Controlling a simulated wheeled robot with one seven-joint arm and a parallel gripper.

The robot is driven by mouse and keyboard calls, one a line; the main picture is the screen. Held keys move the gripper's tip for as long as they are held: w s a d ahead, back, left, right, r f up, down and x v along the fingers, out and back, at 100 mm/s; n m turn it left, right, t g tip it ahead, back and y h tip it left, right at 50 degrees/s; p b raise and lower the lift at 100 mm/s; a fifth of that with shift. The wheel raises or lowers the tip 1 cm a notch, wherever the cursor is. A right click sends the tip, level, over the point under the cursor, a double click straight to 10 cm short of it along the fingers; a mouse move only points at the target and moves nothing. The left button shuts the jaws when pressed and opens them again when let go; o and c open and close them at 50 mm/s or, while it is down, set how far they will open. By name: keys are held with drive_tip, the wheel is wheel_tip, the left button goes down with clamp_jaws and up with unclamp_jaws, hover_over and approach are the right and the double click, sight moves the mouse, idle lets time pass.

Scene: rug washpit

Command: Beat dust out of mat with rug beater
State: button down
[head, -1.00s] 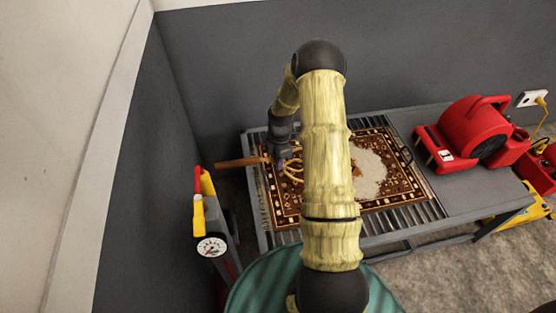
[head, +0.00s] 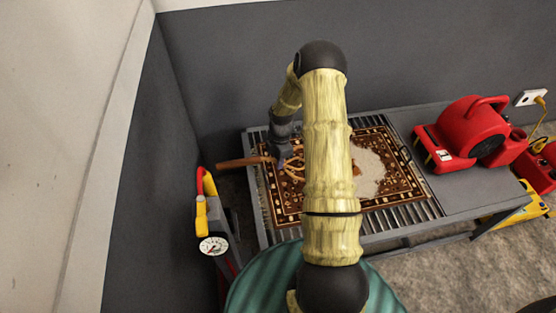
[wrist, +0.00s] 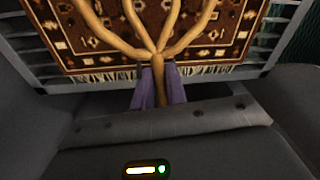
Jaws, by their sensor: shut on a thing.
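The mat (head: 405,184) is brown with a cream and dark pattern and lies flat on a slatted metal table (head: 436,207). A pale dust patch (head: 369,174) covers part of its right half. My gripper (head: 284,160) is over the mat's left part, shut on the rug beater. The beater's brown handle (head: 243,162) sticks out to the left past the mat's edge, and its looped cane head (head: 293,171) is over the mat. In the wrist view, purple fingers (wrist: 160,88) hold the beater's neck (wrist: 161,75). Whether the head touches the mat I cannot tell. My arm hides the mat's middle.
A red blower (head: 468,130) stands on the table's solid right end. A gauge (head: 213,246) with a red and yellow handle (head: 201,210) stands left of the table. Grey walls close in behind and left. A teal round thing (head: 255,288) is in front.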

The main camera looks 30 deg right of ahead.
wheel_tip(320, 180, down, 5)
drive_tip(key=shift+r+b, duration=0.15)
drive_tip(key=shift+b, duration=1.05)
wheel_tip(320, 180, up, 4)
drive_tip(key=p, duration=0.3)
drive_tip(key=shift+a+r+p, duration=0.1)
drive_tip(key=shift+r+p, duration=0.1)
drive_tip(key=shift+p, duration=0.2)
drive_tip(key=shift+f, duration=0.1)
